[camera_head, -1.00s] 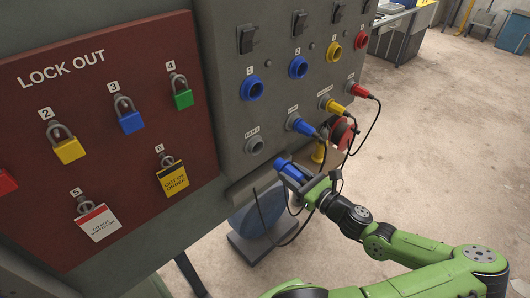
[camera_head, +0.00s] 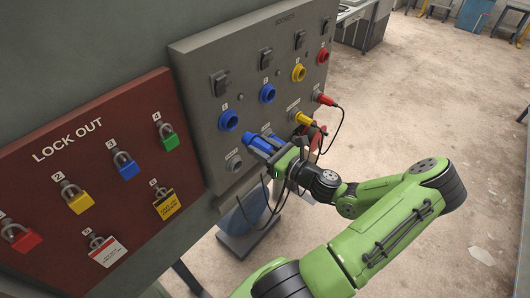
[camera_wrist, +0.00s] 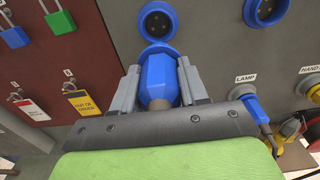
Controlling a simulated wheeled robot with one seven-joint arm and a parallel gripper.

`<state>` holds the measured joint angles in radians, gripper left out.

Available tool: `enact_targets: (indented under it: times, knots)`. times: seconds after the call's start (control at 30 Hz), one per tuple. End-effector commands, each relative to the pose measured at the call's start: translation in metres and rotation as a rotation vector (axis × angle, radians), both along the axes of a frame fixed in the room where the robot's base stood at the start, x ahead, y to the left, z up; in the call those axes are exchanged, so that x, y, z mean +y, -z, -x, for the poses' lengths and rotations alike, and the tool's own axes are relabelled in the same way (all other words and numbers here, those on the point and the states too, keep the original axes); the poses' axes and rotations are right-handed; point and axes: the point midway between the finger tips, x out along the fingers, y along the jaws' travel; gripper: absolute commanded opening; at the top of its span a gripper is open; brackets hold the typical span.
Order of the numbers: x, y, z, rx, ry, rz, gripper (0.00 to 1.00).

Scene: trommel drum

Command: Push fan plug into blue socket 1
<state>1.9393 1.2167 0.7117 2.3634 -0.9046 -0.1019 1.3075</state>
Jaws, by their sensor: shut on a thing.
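My gripper (camera_head: 270,153) is shut on the blue fan plug (camera_head: 258,143), with its cable hanging below. In the wrist view the fan plug (camera_wrist: 156,80) sits between the two grey fingers, its wide front end toward the panel. Blue socket 1 (camera_head: 229,121) is the leftmost of the upper row on the grey panel and is empty. In the head view the plug is below and right of it, apart. In the wrist view socket 1 (camera_wrist: 157,21) shows just above the plug's front, its dark face with pin holes uncovered.
Blue socket 2 (camera_head: 268,94) is empty to the right. The blue lamp plug (camera_wrist: 257,109) sits in the lower row, close right of my gripper. A grey empty holder (camera_head: 234,163) is below socket 1. The red lockout board (camera_head: 95,150) with padlocks is left.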

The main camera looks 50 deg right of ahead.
Motion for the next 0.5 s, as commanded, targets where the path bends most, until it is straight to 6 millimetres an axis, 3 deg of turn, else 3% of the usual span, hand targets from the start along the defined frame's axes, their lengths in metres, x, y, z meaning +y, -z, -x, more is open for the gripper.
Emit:
enact_targets:
  times: [0.03,0.1,0.5]
  knots:
    - [0.0003,-0.0192,-0.0017,0.001,-0.001,0.003,0.00]
    - [-0.0001,-0.0261,-0.0030,-0.003,0.001,0.003,0.00]
    - [-0.0003,-0.0239,-0.0042,-0.004,0.002,0.003,0.00]
